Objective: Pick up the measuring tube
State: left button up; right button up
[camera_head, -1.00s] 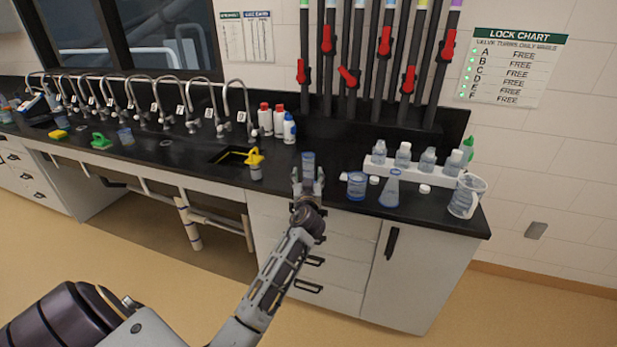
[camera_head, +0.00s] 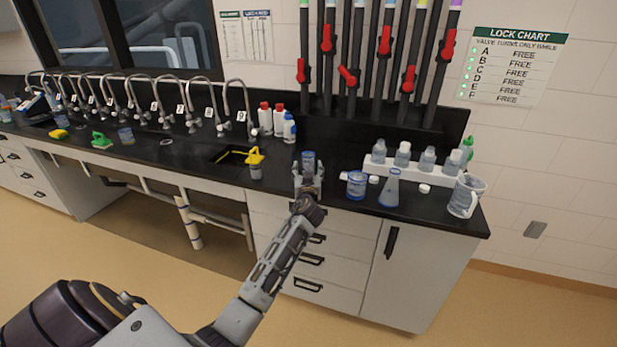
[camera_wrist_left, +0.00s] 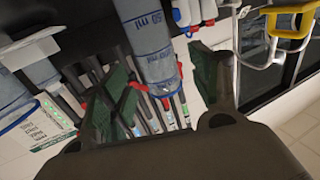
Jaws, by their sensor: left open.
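The measuring tube (camera_head: 308,158) is a clear blue-tinted cylinder standing upright on the black counter, near its front edge. My left gripper (camera_head: 308,173) is open in front of it, with one finger to each side of the tube's lower part. In the left wrist view the tube (camera_wrist_left: 147,38) has volume marks and shows between and beyond the open fingers of the gripper (camera_wrist_left: 160,80). I cannot tell whether either finger touches it. My right gripper is not in view.
A blue beaker (camera_head: 356,186), a flask (camera_head: 391,190) and a jug (camera_head: 466,197) stand to the right, by a white bottle rack (camera_head: 416,174). White bottles (camera_head: 265,118) stand behind.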

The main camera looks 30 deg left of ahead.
aim_at(309, 165)
pick_arm(q)
jog(key=shift+p+x, duration=0.3)
jog(key=shift+x, duration=2.15)
jog(key=shift+d, duration=0.15)
jog(key=shift+r, duration=0.1)
jog(key=c, duration=1.1)
